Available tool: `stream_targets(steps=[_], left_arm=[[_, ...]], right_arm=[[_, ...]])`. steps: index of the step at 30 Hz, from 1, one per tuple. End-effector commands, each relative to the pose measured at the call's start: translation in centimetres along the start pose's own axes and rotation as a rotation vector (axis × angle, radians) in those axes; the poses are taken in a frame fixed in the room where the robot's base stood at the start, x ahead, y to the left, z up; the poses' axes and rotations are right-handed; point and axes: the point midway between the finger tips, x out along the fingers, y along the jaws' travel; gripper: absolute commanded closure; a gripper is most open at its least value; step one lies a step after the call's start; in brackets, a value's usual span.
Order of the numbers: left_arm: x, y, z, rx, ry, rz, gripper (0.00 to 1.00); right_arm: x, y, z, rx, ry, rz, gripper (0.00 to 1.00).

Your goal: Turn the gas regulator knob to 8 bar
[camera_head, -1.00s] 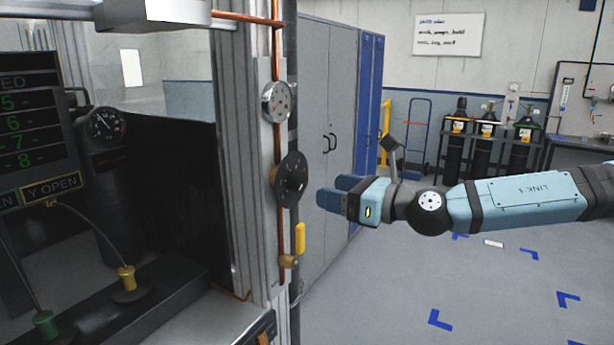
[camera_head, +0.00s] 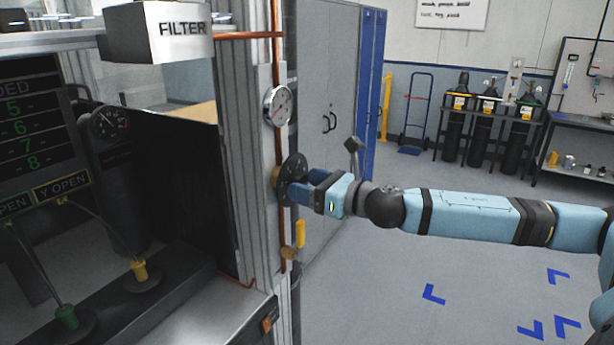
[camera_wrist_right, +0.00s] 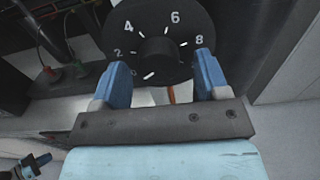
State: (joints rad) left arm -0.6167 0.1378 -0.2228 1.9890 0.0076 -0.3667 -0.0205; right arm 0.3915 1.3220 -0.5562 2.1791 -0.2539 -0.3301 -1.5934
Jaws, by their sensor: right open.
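The regulator knob is a round black dial (camera_head: 293,166) on the copper pipe. In the right wrist view, the dial (camera_wrist_right: 190,20) carries white numbers 0 to 8 with tick marks and a dark raised centre (camera_wrist_right: 157,50). I cannot tell which number it points at. My right gripper (camera_head: 290,189) is at the face of the dial, its fingers partly hiding the lower part. In the right wrist view, its blue fingers (camera_wrist_right: 162,72) are apart, on either side below the raised centre, with nothing clamped. A blue and dark piece (camera_wrist_right: 36,164) at lower left looks like my left gripper; its fingers are unclear.
A pressure gauge (camera_head: 277,106) sits above the dial and a yellow valve handle (camera_head: 300,234) below it. Grey lockers (camera_head: 325,95) stand behind. A display panel (camera_head: 30,120) is left.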

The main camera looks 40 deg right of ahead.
Motion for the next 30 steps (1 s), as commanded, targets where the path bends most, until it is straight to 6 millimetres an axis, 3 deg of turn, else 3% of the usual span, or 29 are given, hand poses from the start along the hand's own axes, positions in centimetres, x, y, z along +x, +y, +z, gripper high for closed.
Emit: stream_targets(steps=[11, 18, 30], left_arm=[[-0.14, 0.09, 0.08, -0.003, -0.006, 0.000, 1.00], [-0.17, 0.25, -0.01, -0.004, -0.005, 0.002, 1.00], [-0.23, 0.28, -0.15, -0.004, -0.004, 0.003, 1.00]], right_arm=[[0.44, 0.06, -0.06, -0.001, 0.001, 0.001, 0.32], [0.43, 0.05, -0.05, -0.001, 0.001, 0.001, 0.81], [0.43, 0.07, -0.06, 0.069, 0.001, 0.001, 0.81]])
